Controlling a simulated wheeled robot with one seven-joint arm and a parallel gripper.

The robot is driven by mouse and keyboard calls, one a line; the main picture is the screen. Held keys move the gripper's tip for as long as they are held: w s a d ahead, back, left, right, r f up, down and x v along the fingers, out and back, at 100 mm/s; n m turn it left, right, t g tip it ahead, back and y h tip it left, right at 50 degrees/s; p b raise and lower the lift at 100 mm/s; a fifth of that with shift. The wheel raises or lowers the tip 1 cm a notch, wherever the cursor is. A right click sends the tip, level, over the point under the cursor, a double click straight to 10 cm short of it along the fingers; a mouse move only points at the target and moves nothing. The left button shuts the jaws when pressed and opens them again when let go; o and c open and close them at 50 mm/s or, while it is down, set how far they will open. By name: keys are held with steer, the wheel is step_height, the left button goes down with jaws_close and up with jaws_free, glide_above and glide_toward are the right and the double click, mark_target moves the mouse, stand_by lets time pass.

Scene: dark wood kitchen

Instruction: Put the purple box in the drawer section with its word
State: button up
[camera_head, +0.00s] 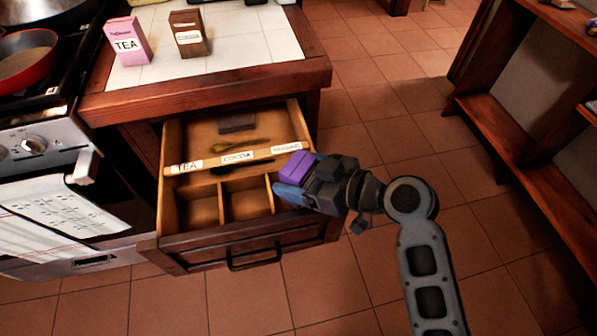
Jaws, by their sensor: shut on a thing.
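The purple box (296,166) is held in my gripper (289,178), which is shut on it. It is above the right side of the open drawer (262,250), over or near the right section. The side of the box with any word is not visible. The drawer's front has three sections, with labels along their back divider: TEA (187,167) at left, COCOA (237,157) in the middle and a right label (287,147) that seems to read SUGAR. The left section (203,212) and middle section (248,205) look empty. My gripper hides most of the right section.
A pink TEA box (127,41) and a brown box (188,33) stand on the white tiled counter (245,50). Utensils lie behind the divider. A stove (60,150) with a red pan (27,62) is at left, wooden shelves (500,130) at right.

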steer(key=shift+f+b, duration=0.4)
steer(key=o, duration=1.1)
steer(key=shift+r+p, duration=0.55)
steer(key=shift+p, duration=0.1)
steer(key=v, duration=1.2)
steer(key=shift+b, duration=0.45)
